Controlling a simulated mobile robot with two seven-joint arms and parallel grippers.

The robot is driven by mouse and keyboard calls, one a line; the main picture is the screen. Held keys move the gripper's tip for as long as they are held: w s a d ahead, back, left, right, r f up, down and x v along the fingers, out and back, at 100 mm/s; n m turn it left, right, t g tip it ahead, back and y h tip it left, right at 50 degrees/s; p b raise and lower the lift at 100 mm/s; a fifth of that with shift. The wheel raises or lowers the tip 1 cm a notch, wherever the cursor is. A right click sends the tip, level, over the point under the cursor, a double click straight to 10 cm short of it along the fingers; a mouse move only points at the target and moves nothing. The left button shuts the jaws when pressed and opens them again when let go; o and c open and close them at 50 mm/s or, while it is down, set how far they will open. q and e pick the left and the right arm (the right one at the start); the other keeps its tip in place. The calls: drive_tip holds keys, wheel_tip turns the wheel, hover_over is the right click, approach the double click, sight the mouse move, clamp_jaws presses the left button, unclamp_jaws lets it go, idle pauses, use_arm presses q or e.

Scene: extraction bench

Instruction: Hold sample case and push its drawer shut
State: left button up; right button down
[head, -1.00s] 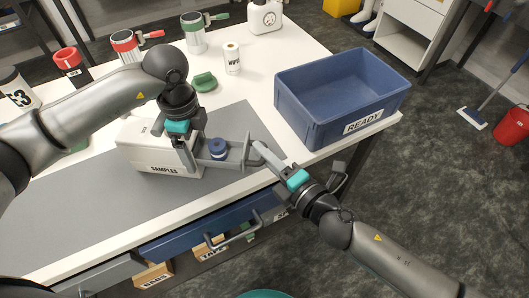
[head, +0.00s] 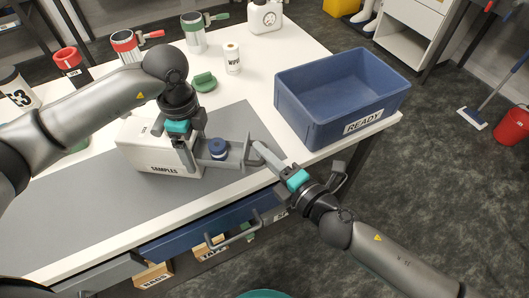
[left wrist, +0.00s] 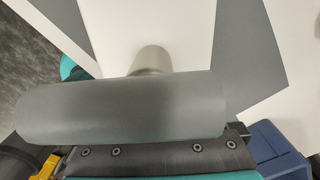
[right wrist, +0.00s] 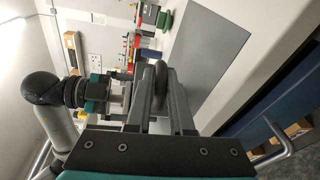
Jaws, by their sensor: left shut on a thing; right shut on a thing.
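The white sample case (head: 165,160), marked SAMPLES, sits on the grey mat. My right gripper (head: 266,156) is shut on the drawer's handle at the outer end. In the right wrist view, a dark rounded part of the handle (right wrist: 160,84) shows between the fingers.
A blue crate (head: 315,115) marked READY stands to the right, close behind my right gripper. A green object (head: 204,82), a white bottle (head: 232,60) and red and green clamped vessels stand behind. Blue bench drawers (head: 205,230) lie below the front edge.

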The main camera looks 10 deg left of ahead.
sight(220, 155)
drive_tip(key=shift+d+f, duration=0.1)
drive_tip(key=shift+f, duration=0.1)
use_arm(q)
drive_tip(key=shift+d+r, duration=0.1)
drive_tip(key=shift+d, duration=0.05)
use_arm(e)
drive_tip(key=a, duration=1)
drive_tip(key=shift+a, duration=0.25)
use_arm(q)
drive_tip(key=shift+d, duration=0.1)
use_arm(e)
drive_tip(key=c, duration=1)
unclamp_jaws()
drive_tip(key=shift+o, duration=0.8)
drive_tip(key=shift+a+r, duration=0.1)
drive_tip(key=shift+r, duration=0.05)
